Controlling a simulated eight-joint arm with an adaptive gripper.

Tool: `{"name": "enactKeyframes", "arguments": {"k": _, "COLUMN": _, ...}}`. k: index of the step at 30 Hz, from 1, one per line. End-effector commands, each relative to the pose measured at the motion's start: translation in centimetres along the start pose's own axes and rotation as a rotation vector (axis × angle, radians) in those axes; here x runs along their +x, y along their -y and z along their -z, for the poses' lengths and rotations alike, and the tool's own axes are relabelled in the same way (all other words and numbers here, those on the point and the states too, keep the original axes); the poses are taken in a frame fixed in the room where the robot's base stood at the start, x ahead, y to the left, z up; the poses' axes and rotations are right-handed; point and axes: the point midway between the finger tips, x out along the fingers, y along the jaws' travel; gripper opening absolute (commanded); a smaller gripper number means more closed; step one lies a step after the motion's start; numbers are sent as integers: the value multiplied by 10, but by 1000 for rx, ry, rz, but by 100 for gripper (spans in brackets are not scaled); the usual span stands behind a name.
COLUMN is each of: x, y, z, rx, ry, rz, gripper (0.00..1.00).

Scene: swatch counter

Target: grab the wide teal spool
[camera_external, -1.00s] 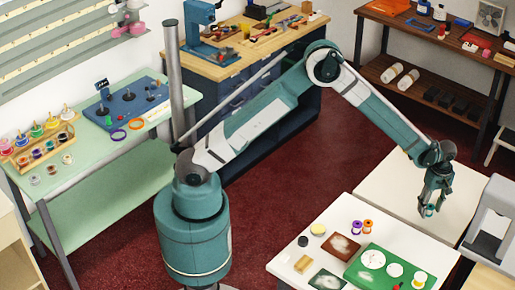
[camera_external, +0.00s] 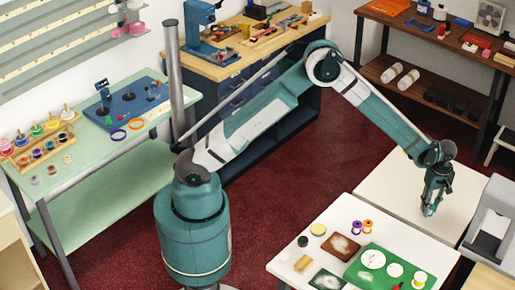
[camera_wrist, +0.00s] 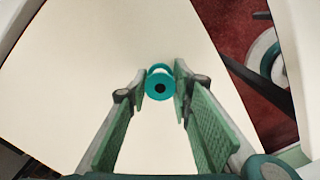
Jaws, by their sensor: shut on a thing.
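In the external view my gripper (camera_external: 430,208) points down over the pale right-hand table. The spool is hard to make out there, and I cannot tell whether it touches the table.
The pale table (camera_external: 395,190) around my gripper is bare. A nearer white table (camera_external: 330,215) holds a purple spool (camera_external: 357,227), an orange spool (camera_external: 368,226) and a green board (camera_external: 362,277). A grey bin-like unit (camera_external: 490,225) stands to the right.

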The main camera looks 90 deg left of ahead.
Motion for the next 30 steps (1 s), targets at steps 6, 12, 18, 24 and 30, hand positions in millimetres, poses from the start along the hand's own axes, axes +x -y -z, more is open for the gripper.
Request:
{"name": "enactKeyframes", "arguments": {"k": 6, "x": -16, "y": 0, "z": 0, "rx": 0, "ry": 0, "rz": 0, "gripper": 15}}
{"name": "enactKeyframes", "arguments": {"k": 12, "x": -44, "y": 0, "z": 0, "rx": 0, "ry": 0, "rz": 0, "gripper": 15}}
{"name": "enactKeyframes", "arguments": {"k": 18, "x": -74, "y": 0, "z": 0, "rx": 0, "ry": 0, "rz": 0, "gripper": 15}}
{"name": "enactKeyframes", "arguments": {"k": 24, "x": -93, "y": 0, "z": 0, "rx": 0, "ry": 0, "rz": 0, "gripper": 15}}
{"name": "enactKeyframes", "arguments": {"k": 30, "x": -98, "y": 0, "z": 0, "rx": 0, "ry": 0, "rz": 0, "gripper": 15}}
